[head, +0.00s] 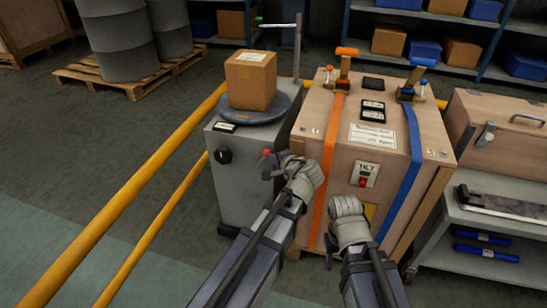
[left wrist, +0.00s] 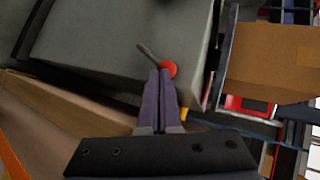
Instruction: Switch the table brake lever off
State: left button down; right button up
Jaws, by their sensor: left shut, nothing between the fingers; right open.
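The brake lever (head: 267,153) shows as a small red knob on the grey pedestal (head: 240,185) under the round turntable (head: 262,118). In the left wrist view it is a red ball (left wrist: 168,69) on a thin metal rod (left wrist: 148,51). My left gripper (head: 267,171) is shut and empty, its tips right at the red knob. In the left wrist view the closed fingers (left wrist: 160,75) overlap the knob's lower edge; I cannot tell whether they touch it. My right gripper (head: 340,238) is open and empty in front of the wooden crate (head: 311,147); its fingers are mostly hidden.
A cardboard box (head: 251,80) stands on the turntable. The crate beside the pedestal carries an orange strap (head: 331,150) and a blue strap (head: 414,150). A yellow rail (head: 150,170) runs along the left. A grey cart (head: 480,215) stands at the right.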

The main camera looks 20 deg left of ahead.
pick_arm(q)
jog(key=a+n+h+p, duration=0.1)
jog(key=a+h+p, duration=0.1)
jog(key=p, duration=0.1)
jog(key=a+r+n+g+h+p, duration=0.1)
jog(key=a+h+p, duration=0.2)
jog(key=a+r+n+h+p, duration=0.1)
jog(key=a+h+p, duration=0.1)
jog(key=p, duration=0.1)
jog(key=shift+w+a+r+n+h, duration=0.15)
jog(key=shift+a+n+h, duration=0.25)
dwell(0.4)
jog(key=shift+r+p, duration=0.85)
jog(key=shift+p, duration=0.1)
